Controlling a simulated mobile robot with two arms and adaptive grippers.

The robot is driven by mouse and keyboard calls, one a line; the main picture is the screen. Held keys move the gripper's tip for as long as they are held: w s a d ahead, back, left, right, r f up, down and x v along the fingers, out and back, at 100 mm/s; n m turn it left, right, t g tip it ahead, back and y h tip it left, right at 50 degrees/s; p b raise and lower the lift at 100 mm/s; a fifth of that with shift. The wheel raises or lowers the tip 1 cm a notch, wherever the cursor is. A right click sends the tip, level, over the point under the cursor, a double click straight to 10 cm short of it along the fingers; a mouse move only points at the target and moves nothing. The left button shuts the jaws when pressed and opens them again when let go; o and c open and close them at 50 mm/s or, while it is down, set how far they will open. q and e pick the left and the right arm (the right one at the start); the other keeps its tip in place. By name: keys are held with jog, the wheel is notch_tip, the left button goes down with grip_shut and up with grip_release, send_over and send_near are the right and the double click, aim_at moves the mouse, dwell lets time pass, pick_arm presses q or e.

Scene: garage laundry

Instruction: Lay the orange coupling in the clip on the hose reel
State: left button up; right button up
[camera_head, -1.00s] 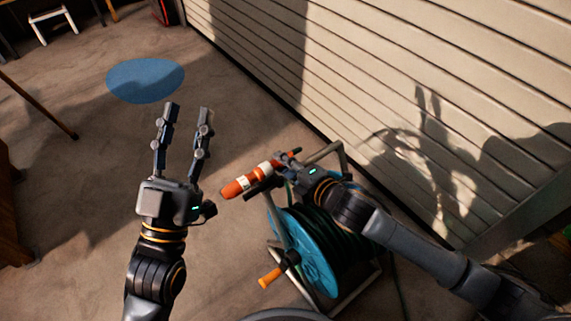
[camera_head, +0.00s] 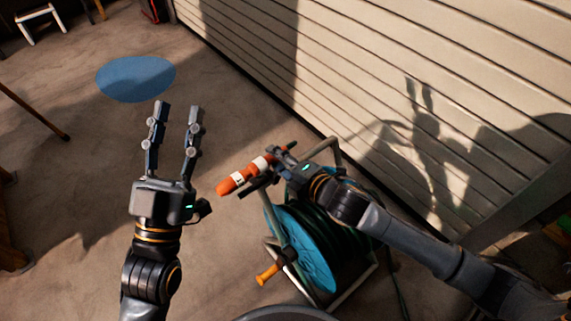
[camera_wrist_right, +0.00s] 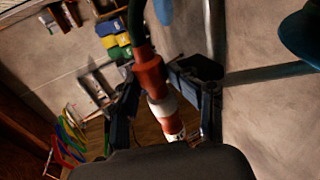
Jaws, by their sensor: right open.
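The orange coupling (camera_head: 233,182), with a white band, is at the top of the hose reel (camera_head: 305,248), tilted in the head view. My right gripper (camera_head: 268,171) is at the coupling. In the right wrist view, the coupling (camera_wrist_right: 151,76) lies between my open right fingers (camera_wrist_right: 165,105), with a dark green hose running from its end. Whether a finger touches it is not clear. I cannot make out the clip apart from the dark parts around the coupling. My left gripper (camera_head: 177,112) is open and empty, left of the reel.
The reel's crank has an orange handle (camera_head: 267,273). A slatted wall (camera_head: 390,70) stands close behind and right of the reel. A blue round patch (camera_head: 136,78) lies on the open floor, upper left. Wooden furniture (camera_head: 12,225) is at the left edge.

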jog(key=v, duration=1.1)
jog(key=shift+s+d, duration=0.25)
jog(key=shift+s, duration=0.05)
jog(key=shift+r, duration=0.2)
